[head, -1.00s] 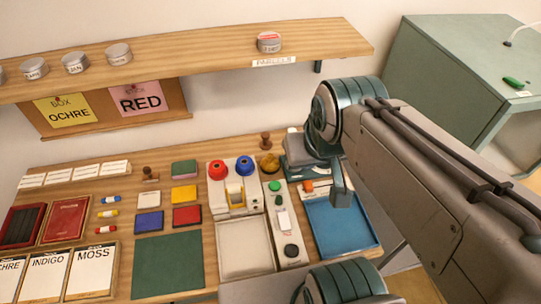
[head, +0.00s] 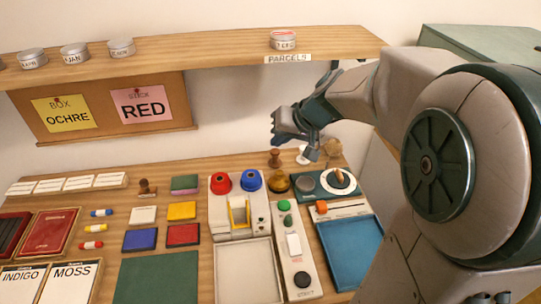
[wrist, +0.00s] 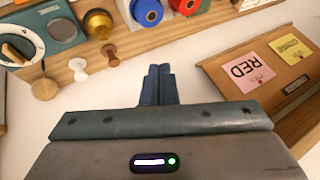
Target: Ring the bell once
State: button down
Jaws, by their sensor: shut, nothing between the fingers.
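A wooden knob (head: 275,158), a white knob (head: 302,155) and a round wooden piece (head: 334,150) stand close behind the bell. A dial unit (head: 325,184) sits to its right. The shelf (head: 200,55) hangs above, with tins on it.

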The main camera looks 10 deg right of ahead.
jog(key=w+d+f+t+b, duration=0.1)
jog(key=w+f+b, duration=0.1)
jog(key=w+f, duration=0.4)
jog(key=w+d+f+m+b, duration=0.1)
jog(key=w+d+f+b, duration=0.1)
jog(key=w+f, duration=0.3)
jog(key=shift+w+d+f+t+y+b, duration=0.35)
jog(key=shift+w+b, duration=0.25)
jog(key=shift+b, duration=0.25)
jog(key=shift+f, duration=0.2)
jog(key=b, duration=0.6)
send_over(282, 175)
notch_tip(282, 175, down, 8)
jog(key=shift+r, duration=0.2)
jog(key=shift+f+b, duration=0.5)
jog(key=shift+b, duration=0.05)
jog(key=shift+f+b, duration=0.15)
jog(key=shift+b, duration=0.15)
jog(key=shift+f+b, duration=0.3)
jog(key=shift+b, duration=0.2)
